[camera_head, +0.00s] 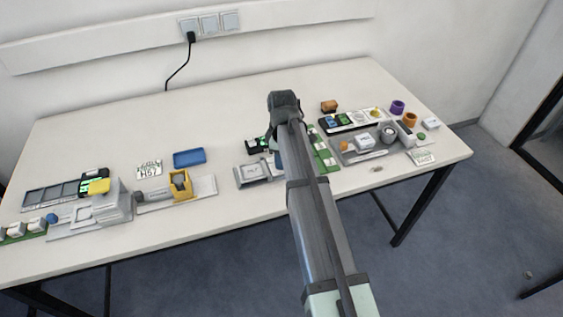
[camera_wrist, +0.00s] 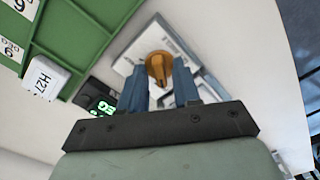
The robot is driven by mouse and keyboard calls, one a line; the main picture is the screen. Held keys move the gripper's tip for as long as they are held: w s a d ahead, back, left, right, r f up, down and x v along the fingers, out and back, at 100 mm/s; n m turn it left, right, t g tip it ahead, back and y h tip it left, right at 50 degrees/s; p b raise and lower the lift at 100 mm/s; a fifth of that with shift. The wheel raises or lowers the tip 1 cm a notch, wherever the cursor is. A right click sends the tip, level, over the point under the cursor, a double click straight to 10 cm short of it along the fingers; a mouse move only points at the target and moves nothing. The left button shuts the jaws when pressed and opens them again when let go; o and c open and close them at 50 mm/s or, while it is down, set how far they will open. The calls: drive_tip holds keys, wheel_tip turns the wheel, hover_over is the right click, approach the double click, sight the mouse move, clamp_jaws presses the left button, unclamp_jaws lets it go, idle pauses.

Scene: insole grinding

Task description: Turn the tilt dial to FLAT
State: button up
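An orange-brown knob (camera_wrist: 158,68), which looks like the dial, shows in the wrist view on a pale grey panel (camera_wrist: 146,40). My gripper (camera_wrist: 160,70) has two blue fingers, which stand apart with the knob between or just beyond their tips. The knob about fills the gap, and I cannot tell whether the fingers touch it. In the head view my arm hides the knob and most of my gripper; a bit of blue finger shows beside a grey device (camera_head: 247,174). No FLAT marking is readable.
A black box with green digits (camera_wrist: 101,106) and a green tray (camera_wrist: 85,35) with white tags, one reading H27 (camera_wrist: 43,77), lie left of my fingers. On the table (camera_head: 225,120), a yellow fixture (camera_head: 181,185) and blue tray (camera_head: 189,157) stand left; a grey tray (camera_head: 351,156) stands right.

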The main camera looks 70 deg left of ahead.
drive_tip(key=shift+r, duration=3.5)
drive_tip(key=shift+w, duration=0.15)
